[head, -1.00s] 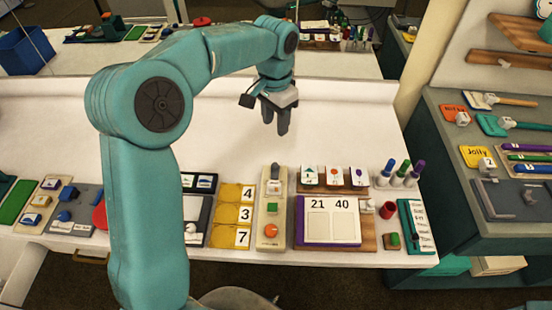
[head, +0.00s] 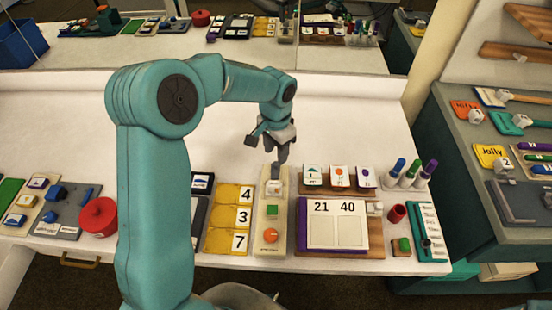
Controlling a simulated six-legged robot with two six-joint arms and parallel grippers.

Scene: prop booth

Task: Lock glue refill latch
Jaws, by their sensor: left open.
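A beige panel (head: 260,222) stands in the middle of the table's front row. I cannot read which part is the glue refill latch; the grey piece and white block look most like one. My left gripper (head: 282,158) is open, fingers down, just above and behind the grey piece. Its fingertips overlap the top of that piece in the picture, and I cannot tell whether they touch. My right gripper is out of view.
Yellow number cards (head: 230,220) lie left of the panel. A purple-edged board (head: 363,245) marked 21 and 40 lies right, with picture cards (head: 339,177) behind it. Capped markers (head: 414,172) stand farther right. A red pot (head: 98,214) is at left. The white table behind is clear.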

